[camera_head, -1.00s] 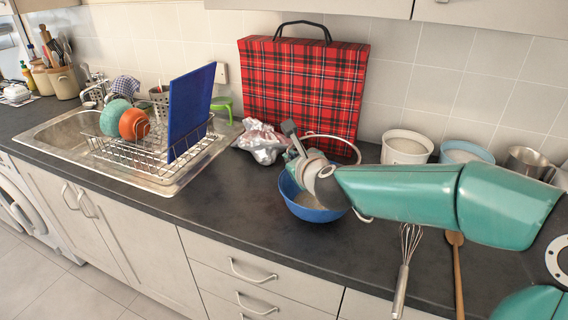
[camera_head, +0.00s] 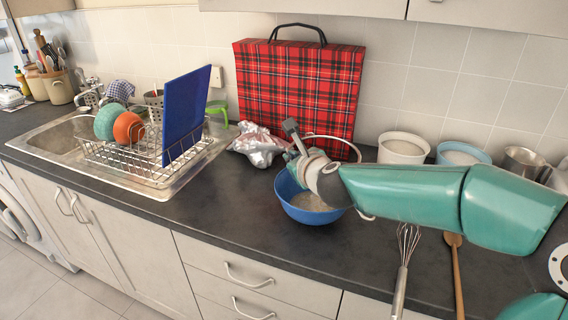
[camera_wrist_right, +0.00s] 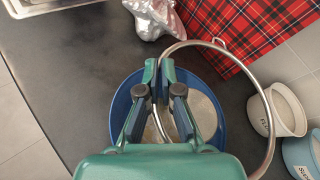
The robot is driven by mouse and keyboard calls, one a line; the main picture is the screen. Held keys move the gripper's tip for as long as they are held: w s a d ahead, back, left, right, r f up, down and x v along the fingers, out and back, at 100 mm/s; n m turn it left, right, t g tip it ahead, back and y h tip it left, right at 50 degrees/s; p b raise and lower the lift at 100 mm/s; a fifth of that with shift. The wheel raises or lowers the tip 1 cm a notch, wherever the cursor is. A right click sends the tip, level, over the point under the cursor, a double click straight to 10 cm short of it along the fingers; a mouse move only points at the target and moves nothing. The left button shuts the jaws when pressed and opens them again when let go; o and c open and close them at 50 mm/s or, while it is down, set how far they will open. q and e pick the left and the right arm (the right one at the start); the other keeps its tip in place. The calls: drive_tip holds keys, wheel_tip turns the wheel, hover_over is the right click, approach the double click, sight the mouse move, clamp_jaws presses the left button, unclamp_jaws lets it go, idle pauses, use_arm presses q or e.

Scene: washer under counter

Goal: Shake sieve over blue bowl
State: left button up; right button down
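My right gripper (camera_head: 296,160) is above the bowl. In the right wrist view its fingers (camera_wrist_right: 159,75) are close together, with the sieve's thin metal rim (camera_wrist_right: 268,100) running between them. The rim loops out to the right, past the bowl's edge; its upper arc shows behind my gripper in the head view (camera_head: 335,137). The sieve's mesh is hard to make out. My left gripper is out of view.
A red tartan bag (camera_head: 300,85) stands behind the bowl, with crumpled foil (camera_head: 259,146) to its left. Pots (camera_head: 403,148) line the back right. A whisk (camera_head: 403,268) and wooden spoon (camera_head: 456,270) lie at right. A dish rack (camera_head: 150,165) sits by the sink.

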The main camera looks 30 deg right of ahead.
drive_tip(key=shift+d+b, duration=0.1)
drive_tip(key=shift+b, duration=0.25)
drive_tip(key=shift+a, duration=2.05)
drive_tip(key=d, duration=0.4)
drive_tip(key=shift+d, duration=0.1)
drive_tip(key=a, duration=0.4)
drive_tip(key=d+b, duration=0.1)
drive_tip(key=d, duration=0.3)
drive_tip(key=shift+a, duration=2.05)
drive_tip(key=d, duration=0.4)
drive_tip(key=shift+a, duration=1.05)
drive_tip(key=shift+r+p, duration=1.8)
drive_tip(key=shift+r, duration=0.25)
